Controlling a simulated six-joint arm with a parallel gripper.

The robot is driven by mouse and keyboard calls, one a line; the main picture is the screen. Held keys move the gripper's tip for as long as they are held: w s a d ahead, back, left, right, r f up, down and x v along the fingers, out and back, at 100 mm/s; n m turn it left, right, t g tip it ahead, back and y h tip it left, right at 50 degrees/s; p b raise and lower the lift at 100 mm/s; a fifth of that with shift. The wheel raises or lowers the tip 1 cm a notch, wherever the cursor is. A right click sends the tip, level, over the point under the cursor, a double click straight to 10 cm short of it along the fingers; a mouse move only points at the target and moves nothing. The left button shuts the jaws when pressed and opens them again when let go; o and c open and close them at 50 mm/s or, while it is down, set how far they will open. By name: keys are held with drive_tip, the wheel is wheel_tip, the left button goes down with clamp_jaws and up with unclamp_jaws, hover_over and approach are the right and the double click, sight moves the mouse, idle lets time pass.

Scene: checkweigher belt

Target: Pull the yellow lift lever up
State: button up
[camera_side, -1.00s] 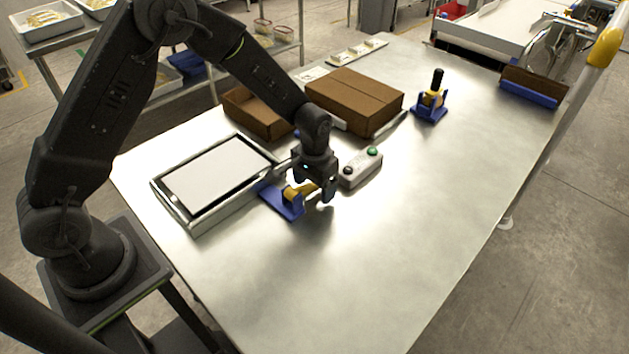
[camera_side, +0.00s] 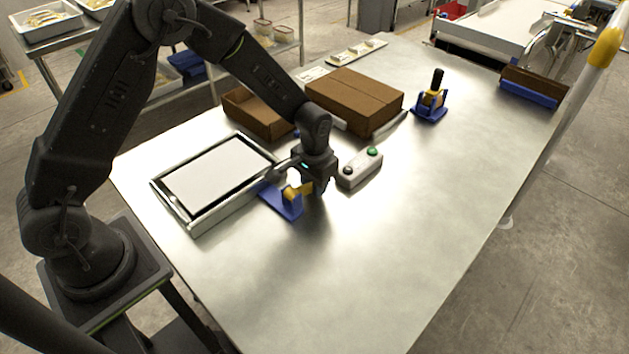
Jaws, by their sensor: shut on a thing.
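The yellow lift lever (camera_side: 292,193) lies low in its blue base (camera_side: 282,204), close to the right side of the framed tray on the steel table. My gripper (camera_side: 319,189) points down over the lever's right end and is shut on it. The fingers hide that end of the lever. A second lever (camera_side: 434,97), with a yellow lower part and a black grip, stands upright in another blue base (camera_side: 429,112) at the back of the table.
A framed tray with a pale plate (camera_side: 207,222) stands just left of the lever. A grey button box (camera_side: 360,169) is close on the right of my gripper. Brown cardboard boxes (camera_side: 353,99) stand behind. The front and right of the table are clear.

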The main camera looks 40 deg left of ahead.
drive_tip(key=shift+r, duration=2.75)
drive_tip(key=o, duration=1.7)
drive_tip(key=shift+f, duration=0.15)
drive_tip(key=shift+o, duration=0.2)
wheel_tip(320, 180, up, 7)
drive_tip(key=s+a+r+t, duration=0.3)
drive_tip(key=s+r+t, duration=0.1)
drive_tip(key=s+r, duration=1.05)
drive_tip(key=s+a+t, duration=0.1)
drive_tip(key=s, duration=0.8)
drive_tip(key=shift+t, duration=0.3)
